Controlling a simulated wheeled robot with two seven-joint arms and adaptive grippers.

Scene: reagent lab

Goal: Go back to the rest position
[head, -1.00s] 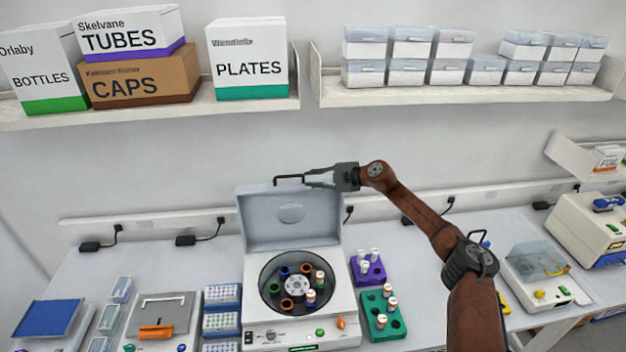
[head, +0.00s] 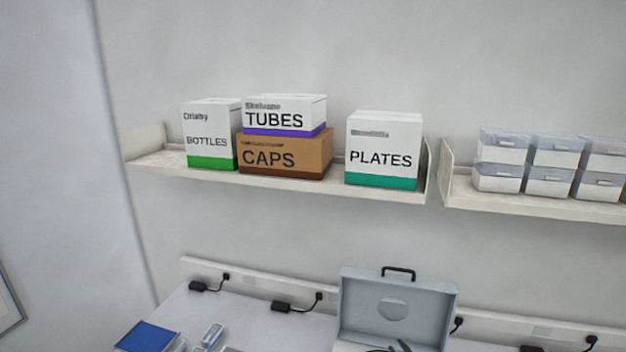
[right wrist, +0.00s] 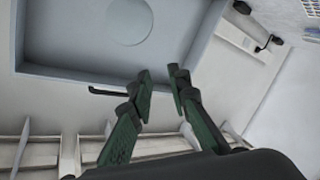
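My right gripper (right wrist: 160,74) shows in the right wrist view with its two green fingers apart and nothing between them. In the head view only small dark tips of it (head: 398,347) show at the bottom edge, in front of the centrifuge lid. The centrifuge lid (head: 362,305) stands raised, with a black handle (head: 398,270) on its top edge. In the right wrist view the lid (right wrist: 75,50) lies beyond the fingers, and its handle (right wrist: 104,91) shows beside the left finger, apart from the grip. My left gripper is in neither view.
A wall shelf holds a bottles box (head: 208,150), a tubes box (head: 290,118), a caps box (head: 290,155) and a plates box (head: 381,160). Several clear bins (head: 497,178) stand on the right shelf. A blue-topped device (head: 147,336) is at lower left.

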